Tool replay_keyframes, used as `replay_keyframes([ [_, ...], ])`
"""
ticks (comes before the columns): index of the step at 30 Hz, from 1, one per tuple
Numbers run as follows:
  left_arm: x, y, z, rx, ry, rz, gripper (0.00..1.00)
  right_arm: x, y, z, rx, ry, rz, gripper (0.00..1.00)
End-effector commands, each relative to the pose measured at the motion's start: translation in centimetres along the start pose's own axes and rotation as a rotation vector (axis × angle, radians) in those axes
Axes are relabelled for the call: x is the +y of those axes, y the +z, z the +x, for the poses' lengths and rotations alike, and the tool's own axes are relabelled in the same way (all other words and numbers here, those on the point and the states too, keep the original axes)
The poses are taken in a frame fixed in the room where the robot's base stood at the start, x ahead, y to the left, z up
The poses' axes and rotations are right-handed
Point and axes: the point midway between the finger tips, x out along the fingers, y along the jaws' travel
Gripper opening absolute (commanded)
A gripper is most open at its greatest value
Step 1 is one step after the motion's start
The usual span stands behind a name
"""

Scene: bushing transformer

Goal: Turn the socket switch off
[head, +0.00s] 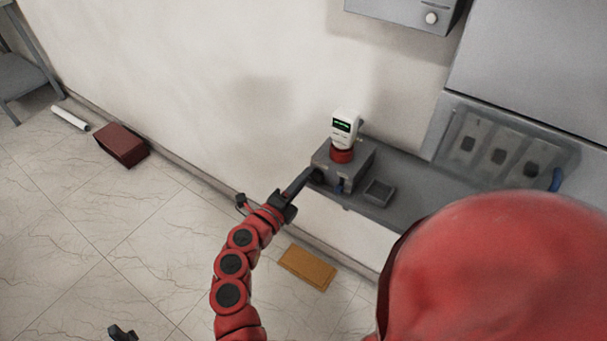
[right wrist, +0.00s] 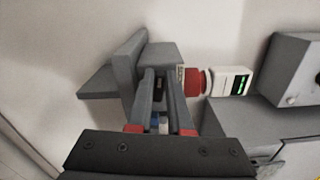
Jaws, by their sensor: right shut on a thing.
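The grey socket box (head: 357,160) stands on a grey wall ledge; it also shows in the right wrist view (right wrist: 160,54). A white device (head: 346,124) with a green display and a red collar sits on top of the box. My right gripper (head: 312,177) reaches the box's left front side. In the right wrist view its two fingers (right wrist: 160,80) are close together on a small dark part, seemingly the socket switch (right wrist: 159,86), mostly hidden between them. A dark piece at the bottom left of the head view, possibly my left gripper (head: 122,333), is barely visible.
A small grey tray (head: 379,192) is right of the box on the ledge. A grey panel (head: 498,150) is further right, and a grey wall cabinet (head: 408,12) hangs above. A dark red box (head: 121,145) and an orange-brown mat (head: 307,267) lie on the floor.

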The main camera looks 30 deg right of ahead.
Motion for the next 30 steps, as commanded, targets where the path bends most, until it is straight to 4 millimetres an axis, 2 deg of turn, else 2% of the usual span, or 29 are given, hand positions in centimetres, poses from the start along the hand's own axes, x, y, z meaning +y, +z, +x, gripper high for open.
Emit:
replay_keyframes([
  [12, -0.04, -0.15, 0.88, 0.0, 0.0, 0.0, 0.5, 0.25, -0.05, 0.02, 0.0, 0.0, -0.152, 0.0],
  [26, -0.04, -0.15, 0.9, 0.0, 0.0, 0.0, 0.5, 0.33, -0.06, 0.01, 0.0, 0.0, -0.165, 0.0],
  [27, -0.05, -0.15, 0.9, 0.0, 0.0, 0.0, 0.5, 0.33, -0.06, 0.01, 0.0, 0.0, -0.165, 0.19],
  [30, -0.04, -0.16, 0.9, 0.0, 0.0, 0.0, 0.5, 0.33, -0.06, 0.01, 0.0, 0.0, -0.165, 0.37],
])
